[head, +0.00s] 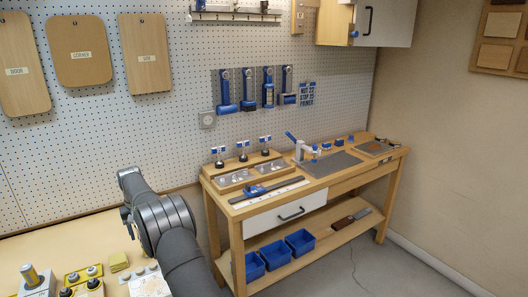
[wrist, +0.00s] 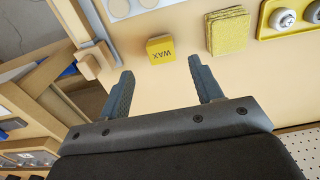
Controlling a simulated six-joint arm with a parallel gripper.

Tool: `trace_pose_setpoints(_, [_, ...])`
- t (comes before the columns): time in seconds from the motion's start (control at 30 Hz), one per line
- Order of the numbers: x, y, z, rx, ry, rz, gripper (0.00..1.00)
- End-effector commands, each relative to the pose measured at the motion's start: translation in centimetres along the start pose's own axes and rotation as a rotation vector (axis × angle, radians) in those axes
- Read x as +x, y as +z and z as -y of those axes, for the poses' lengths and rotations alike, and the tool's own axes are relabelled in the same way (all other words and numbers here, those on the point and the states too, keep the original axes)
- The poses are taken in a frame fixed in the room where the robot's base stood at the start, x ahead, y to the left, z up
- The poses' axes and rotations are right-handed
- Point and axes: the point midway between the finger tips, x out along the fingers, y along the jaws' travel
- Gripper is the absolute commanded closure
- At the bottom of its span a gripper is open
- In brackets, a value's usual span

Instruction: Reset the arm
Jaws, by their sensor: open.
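My gripper (wrist: 164,92) shows in the wrist view with its two dark fingers spread wide apart and nothing between them. Past the fingertips, a small yellow block marked WAX (wrist: 161,49) lies on the light tan bench top (wrist: 150,85). The block looks apart from the fingers. In the head view my dark arm rises at the lower middle, over the near bench; the fingers cannot be made out there.
Yellow pads (wrist: 229,32) and a yellow tray with knobs (wrist: 287,18) lie beside the wax. A wooden workbench (head: 237,215) with a white drawer (head: 285,216) stands to the right, with blue bins (head: 300,242) below. A pegboard (head: 180,100) backs the near bench.

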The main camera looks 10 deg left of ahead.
Motion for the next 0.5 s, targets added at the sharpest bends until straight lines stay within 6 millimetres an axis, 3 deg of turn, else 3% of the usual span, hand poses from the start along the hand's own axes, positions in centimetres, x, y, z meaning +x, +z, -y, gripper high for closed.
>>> trace_pose_setpoints(0.4, [8.5, 0.0, 0.0, 0.0, 0.0, 0.002, 0.41])
trace_pose_setpoints(0.47, [9.5, 0.1, 0.0, 0.0, 0.0, 0.002, 0.41])
trace_pose_setpoints(0.5, [8.5, -0.1, 0.0, 0.0, 0.0, -0.005, 0.41])
